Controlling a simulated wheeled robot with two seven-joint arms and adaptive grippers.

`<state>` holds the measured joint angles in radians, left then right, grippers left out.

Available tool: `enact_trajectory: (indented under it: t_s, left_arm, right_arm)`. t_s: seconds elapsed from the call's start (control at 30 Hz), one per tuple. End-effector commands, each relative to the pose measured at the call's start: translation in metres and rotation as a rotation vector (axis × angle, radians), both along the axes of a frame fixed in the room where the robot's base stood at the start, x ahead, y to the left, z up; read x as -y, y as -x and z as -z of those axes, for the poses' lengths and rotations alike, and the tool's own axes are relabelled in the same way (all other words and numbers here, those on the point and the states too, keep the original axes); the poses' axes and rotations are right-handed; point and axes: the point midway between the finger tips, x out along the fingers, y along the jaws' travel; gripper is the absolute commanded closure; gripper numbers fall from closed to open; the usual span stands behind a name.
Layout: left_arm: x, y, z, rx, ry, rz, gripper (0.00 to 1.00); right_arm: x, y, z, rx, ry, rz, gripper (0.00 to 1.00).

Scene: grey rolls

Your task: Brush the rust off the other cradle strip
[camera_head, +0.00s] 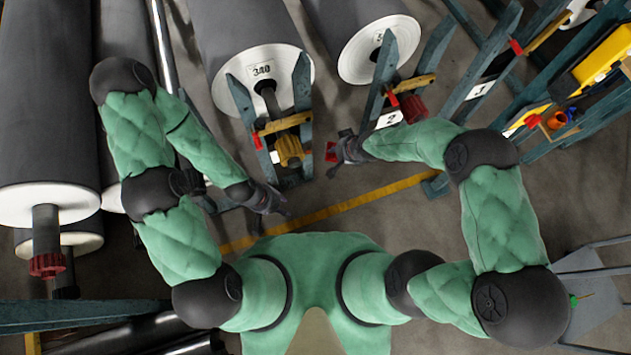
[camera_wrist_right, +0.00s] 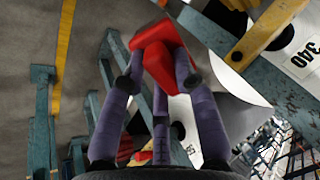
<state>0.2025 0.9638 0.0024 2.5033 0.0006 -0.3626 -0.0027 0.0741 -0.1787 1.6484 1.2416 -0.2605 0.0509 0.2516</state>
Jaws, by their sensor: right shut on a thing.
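My right gripper (camera_head: 338,152) is shut on a red block-like tool (camera_head: 331,152), possibly the brush. In the right wrist view the red tool (camera_wrist_right: 158,52) sits between the fingertips; no bristles can be made out. A yellow cradle strip (camera_head: 285,123) crosses that stand. Another yellow strip (camera_head: 415,83) crosses the neighbouring stand to the right. Rust on either is too small to tell. My left gripper (camera_head: 275,205) hangs low left of the stand; its jaws are unclear.
Large grey rolls (camera_head: 45,90) stand at the left and another (camera_head: 365,40) at the top middle. Teal frames and a yellow box (camera_head: 603,55) fill the upper right. A yellow floor line (camera_head: 350,203) crosses open grey floor below the stands.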

Motion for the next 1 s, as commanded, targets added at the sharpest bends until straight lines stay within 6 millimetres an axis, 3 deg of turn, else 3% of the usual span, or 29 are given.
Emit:
enact_trajectory:
  t_s: [0.57,1.0]
  left_arm:
    - [0.000,0.000,0.015,0.000,0.000,0.000,0.60]
    - [0.000,0.000,0.057,0.000,0.000,0.000,0.60]
  right_arm:
    - [-0.006,-0.007,0.006,0.096,-0.072,0.039,0.97]
    - [0.000,-0.027,0.009,0.445,-0.278,0.195,0.97]
